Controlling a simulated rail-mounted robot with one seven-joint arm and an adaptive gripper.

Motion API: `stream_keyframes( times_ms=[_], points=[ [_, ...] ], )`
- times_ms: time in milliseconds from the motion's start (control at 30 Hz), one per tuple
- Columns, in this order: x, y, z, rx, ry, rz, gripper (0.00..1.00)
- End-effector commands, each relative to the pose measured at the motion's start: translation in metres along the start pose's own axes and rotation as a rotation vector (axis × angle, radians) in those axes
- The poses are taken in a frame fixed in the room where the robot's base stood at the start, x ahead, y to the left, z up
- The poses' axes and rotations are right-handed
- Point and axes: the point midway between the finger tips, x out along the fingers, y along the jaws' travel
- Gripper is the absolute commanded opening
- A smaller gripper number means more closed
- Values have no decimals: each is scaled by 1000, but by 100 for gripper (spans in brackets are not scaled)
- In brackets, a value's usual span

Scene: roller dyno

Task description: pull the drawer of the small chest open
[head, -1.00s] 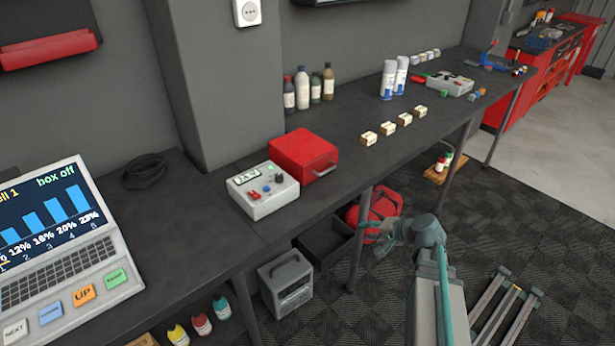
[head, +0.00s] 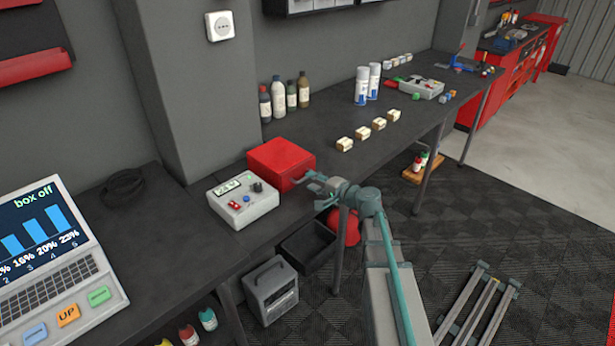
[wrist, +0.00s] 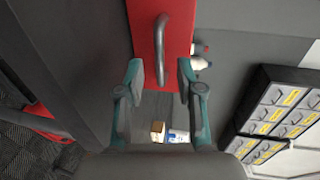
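The small chest is a red box (head: 279,158) on the dark workbench, right of a grey control box in the head view. Its red drawer front (wrist: 146,50) with a grey bar handle (wrist: 161,48) shows in the wrist view. The handle's lower end reaches about between the fingertips. Nothing is held. The drawer looks closed.
The grey control box (head: 241,200) stands close left of the chest. Several small cartons (head: 362,133) and two spray cans (head: 367,84) stand farther right on the workbench (head: 330,115). A black open bin (head: 310,247) lies below the bench edge.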

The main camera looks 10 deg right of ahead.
Motion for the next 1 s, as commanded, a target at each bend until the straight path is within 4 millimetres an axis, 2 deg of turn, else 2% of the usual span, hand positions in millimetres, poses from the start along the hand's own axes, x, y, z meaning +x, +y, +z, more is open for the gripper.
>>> stream_keyframes(
  times_ms=[33, 200, 600, 833, 1000],
  points=[
    [9, -2, -2, 0, 0, 0, 37],
    [25, -1, -1, 0, -1, 1, 37],
    [30, 0, 0, -1, 1, 0, 37],
    [30, 0, 0, -1, 1, 0, 0],
    [30, 0, 0, -1, 0, 1, 0]
  ],
)
